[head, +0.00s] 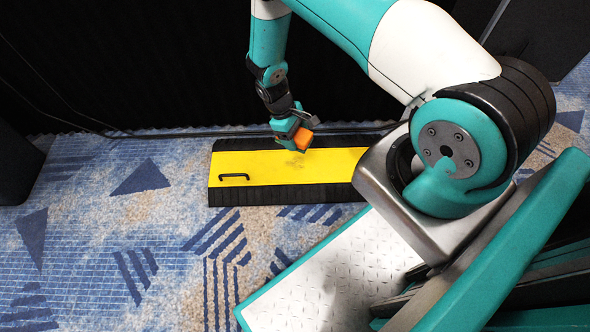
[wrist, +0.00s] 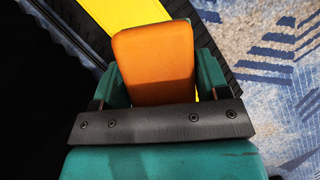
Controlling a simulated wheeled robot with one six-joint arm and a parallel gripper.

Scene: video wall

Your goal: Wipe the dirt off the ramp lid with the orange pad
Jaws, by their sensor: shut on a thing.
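The ramp lid (head: 262,166) is a yellow panel set in a black ribbed ramp on the carpet. It has a small black handle (head: 234,176) near its left end. A faint grey smudge of dirt (head: 297,161) shows on the lid just below my gripper (head: 297,137). My gripper is shut on the orange pad (head: 303,139), which also shows between the fingers in the wrist view (wrist: 154,60). The pad is over the lid's far part; I cannot tell whether it touches. My arm hides the ramp's right end. In the wrist view the lid (wrist: 125,12) shows beyond the pad.
A dark cable (head: 190,134) runs along the ramp's far side, in front of a black wall (head: 130,70). A black block (head: 18,165) stands at the left edge. Blue patterned carpet (head: 100,230) is free left of and in front of the ramp.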

